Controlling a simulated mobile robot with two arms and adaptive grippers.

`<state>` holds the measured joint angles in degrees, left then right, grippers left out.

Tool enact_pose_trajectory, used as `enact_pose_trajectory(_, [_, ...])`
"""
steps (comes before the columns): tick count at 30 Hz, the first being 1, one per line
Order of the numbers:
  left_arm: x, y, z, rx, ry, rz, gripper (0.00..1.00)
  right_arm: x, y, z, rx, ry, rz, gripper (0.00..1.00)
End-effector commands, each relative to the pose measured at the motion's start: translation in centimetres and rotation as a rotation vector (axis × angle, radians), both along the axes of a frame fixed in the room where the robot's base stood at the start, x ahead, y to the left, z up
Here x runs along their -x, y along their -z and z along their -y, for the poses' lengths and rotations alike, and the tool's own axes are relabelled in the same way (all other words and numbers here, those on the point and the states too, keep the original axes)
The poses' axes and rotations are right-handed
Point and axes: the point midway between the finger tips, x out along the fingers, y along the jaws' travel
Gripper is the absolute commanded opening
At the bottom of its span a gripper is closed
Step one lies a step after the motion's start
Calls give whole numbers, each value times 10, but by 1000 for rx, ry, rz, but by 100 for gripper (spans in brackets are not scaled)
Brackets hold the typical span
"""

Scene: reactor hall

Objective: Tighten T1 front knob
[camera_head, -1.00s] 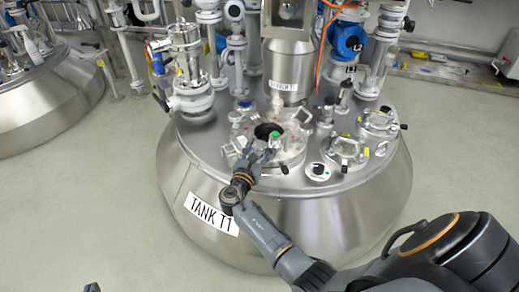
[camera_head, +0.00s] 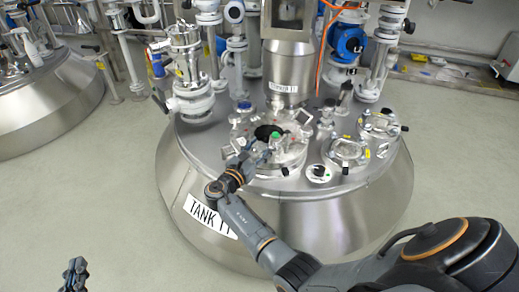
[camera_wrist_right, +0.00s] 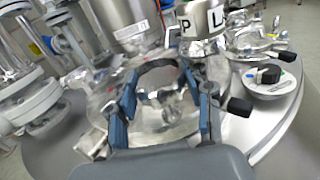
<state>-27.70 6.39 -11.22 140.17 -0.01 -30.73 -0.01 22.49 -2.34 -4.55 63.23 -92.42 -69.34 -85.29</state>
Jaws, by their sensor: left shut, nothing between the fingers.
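The tank T1 (camera_head: 300,215) is a wide steel vessel with a "TANK T1" label on its front. A round manway lid (camera_head: 290,157) with clamps and knobs around it is on top. A dark knob (camera_head: 285,171) sits at the lid's front edge, and a black knob (camera_wrist_right: 240,106) shows just right of the fingers in the wrist view. I cannot tell which knob is the task's front knob. My right gripper (camera_head: 256,155) is over the lid's front left side. In the wrist view its fingers (camera_wrist_right: 160,90) are apart, with blurred shiny metal beyond them. My left gripper (camera_head: 75,275) is shut and empty, low at the left.
Flanged pipes and valves (camera_head: 190,75) rise at the tank's back left, and a blue valve (camera_head: 347,40) at the back right. Round sight ports (camera_head: 348,150) and a black dial (camera_wrist_right: 269,74) stand right of the lid. The floor (camera_head: 80,200) at left is clear.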

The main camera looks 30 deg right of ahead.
Motion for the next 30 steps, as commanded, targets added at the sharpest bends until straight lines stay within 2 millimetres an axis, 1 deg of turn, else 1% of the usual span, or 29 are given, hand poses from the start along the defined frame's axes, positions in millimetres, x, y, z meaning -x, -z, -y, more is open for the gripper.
enact_pose_trajectory(1, [0, 0, 0, 0, 0, 0, 0, 0, -1, 0, 0, 0, 2, 65])
enact_pose_trajectory(2, [0, 0, 0, 0, 0, 0, 0, 0, -1, 0, 0, 0, 1, 71])
enact_pose_trajectory(11, [0, 0, 0, 0, 0, 0, 0, 1, 2, -1, -4, 0, -3, 71])
enact_pose_trajectory(13, [0, 0, 0, 0, 0, 0, 0, 2, 3, -4, -5, -1, -4, 71])
enact_pose_trajectory(17, [0, 0, 0, 0, 0, 0, 0, 10, 3, -19, -6, -1, -3, 71])
enact_pose_trajectory(24, [0, 0, 0, 0, 0, 0, 0, 26, 2, -55, -5, -1, -3, 71])
enact_pose_trajectory(27, [0, 0, 0, 0, 0, 0, 0, 31, 2, -63, -4, 0, -3, 71])
enact_pose_trajectory(30, [0, 0, 0, 0, 0, -1, 0, 33, 2, -67, -3, 1, -3, 71])
